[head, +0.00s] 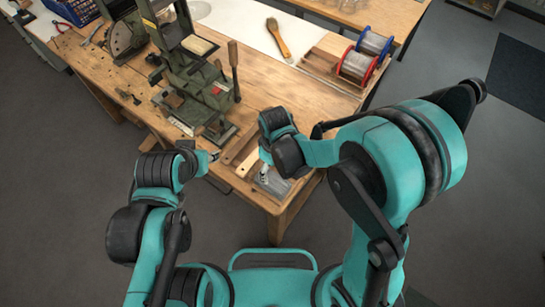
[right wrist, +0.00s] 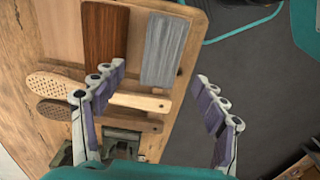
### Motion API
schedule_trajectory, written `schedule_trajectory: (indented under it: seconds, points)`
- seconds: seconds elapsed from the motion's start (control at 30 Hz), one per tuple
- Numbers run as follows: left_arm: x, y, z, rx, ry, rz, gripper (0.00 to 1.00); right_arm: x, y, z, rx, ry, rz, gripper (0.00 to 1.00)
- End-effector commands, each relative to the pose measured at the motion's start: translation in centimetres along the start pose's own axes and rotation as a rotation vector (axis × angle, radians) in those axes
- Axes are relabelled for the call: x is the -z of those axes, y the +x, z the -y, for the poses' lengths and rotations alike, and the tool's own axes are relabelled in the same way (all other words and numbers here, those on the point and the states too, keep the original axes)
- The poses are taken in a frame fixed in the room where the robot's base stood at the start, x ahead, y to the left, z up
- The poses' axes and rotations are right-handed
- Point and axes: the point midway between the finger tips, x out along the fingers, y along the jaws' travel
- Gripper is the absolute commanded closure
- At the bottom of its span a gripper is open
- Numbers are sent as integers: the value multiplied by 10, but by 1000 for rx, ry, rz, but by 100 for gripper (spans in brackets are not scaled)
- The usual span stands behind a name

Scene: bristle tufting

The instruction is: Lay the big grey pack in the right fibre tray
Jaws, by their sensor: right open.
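A grey fibre pack (right wrist: 165,50) lies flat near the table's front corner, beside a dark brown pack or strip (right wrist: 107,42). In the head view the grey pack (head: 275,186) is partly covered by my right gripper (head: 265,172). My right gripper is open and empty in the right wrist view (right wrist: 160,80), its fingers apart on either side of the grey pack's near end. I cannot tell its height above the pack. Pale wood borders the packs; I cannot make out clear tray walls. My left gripper (head: 213,156) is left of it, near the table's front edge, its fingers too small to judge.
Two perforated wooden brush blanks (right wrist: 60,98) lie beside the packs. A green machine (head: 203,90) stands on the table to the left. Wire spools (head: 357,66) and a brush (head: 278,38) lie farther back. The table edge is close on the right.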

Motion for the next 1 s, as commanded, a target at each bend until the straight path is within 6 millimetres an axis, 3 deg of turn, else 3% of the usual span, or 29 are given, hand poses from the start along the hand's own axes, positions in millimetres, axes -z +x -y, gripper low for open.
schedule_trajectory:
  seconds: [0.37, 0.8, 1.0]
  points:
    - [-9, 12, 0, 0, 0, 0, 62, 2, 25, 3, 6, -18, 11, 28]
    - [-42, 58, 0, 0, 0, 0, 62, 1, 94, 3, 5, -17, 10, 28]
    - [-52, 72, 0, 0, 0, 0, 62, 1, 113, 3, 5, -16, 10, 28]
